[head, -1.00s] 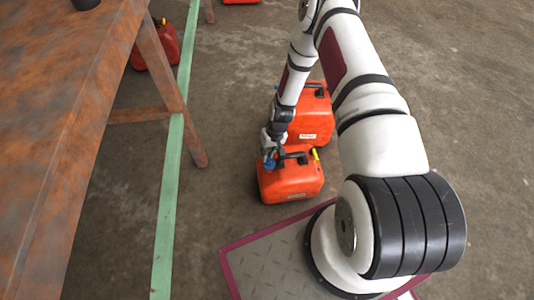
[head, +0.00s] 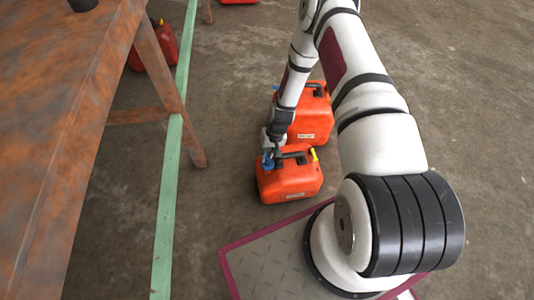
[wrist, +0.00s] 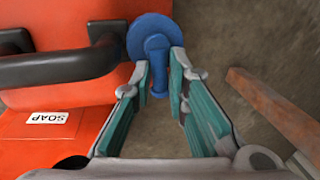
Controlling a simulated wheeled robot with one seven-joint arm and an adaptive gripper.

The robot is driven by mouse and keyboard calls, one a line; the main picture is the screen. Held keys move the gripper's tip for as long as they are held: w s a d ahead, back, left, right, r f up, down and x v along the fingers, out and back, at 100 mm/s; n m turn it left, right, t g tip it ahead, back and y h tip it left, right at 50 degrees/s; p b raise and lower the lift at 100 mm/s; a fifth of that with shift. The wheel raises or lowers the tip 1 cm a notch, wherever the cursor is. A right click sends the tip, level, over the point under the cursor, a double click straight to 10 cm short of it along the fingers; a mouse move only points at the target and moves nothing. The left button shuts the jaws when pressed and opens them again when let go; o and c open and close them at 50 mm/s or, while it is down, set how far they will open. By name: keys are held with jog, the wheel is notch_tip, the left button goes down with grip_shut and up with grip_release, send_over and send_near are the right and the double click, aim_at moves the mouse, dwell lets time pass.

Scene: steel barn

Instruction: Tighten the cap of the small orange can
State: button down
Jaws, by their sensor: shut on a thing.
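The small orange can (head: 289,184) stands on the floor in front of a larger orange can in the head view. Its blue cap (wrist: 155,38) sits at its left top corner, a round disc with a raised grip bar. My gripper (wrist: 160,80) is over the cap, its teal-padded fingers shut on the blue grip bar. In the head view my gripper (head: 268,152) comes down on the cap from above. The can's black handle (wrist: 65,68) lies left of the fingers in the wrist view. The cap's thread is hidden.
The larger orange can (head: 312,118) stands just behind; a label reading SOAP (wrist: 48,117) shows in the wrist view. A rusty table (head: 60,120) stands at the left, with a green strip (head: 168,205) on the floor. Floor right of the cans is clear.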

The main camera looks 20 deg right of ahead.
dwell(0.8)
jog(key=c, duration=1.6)
grip_release()
notch_tip(320, 180, up, 12)
jog(key=d, duration=0.2)
jog(key=shift+s+d, duration=0.15)
jog(key=shift+s, duration=0.15)
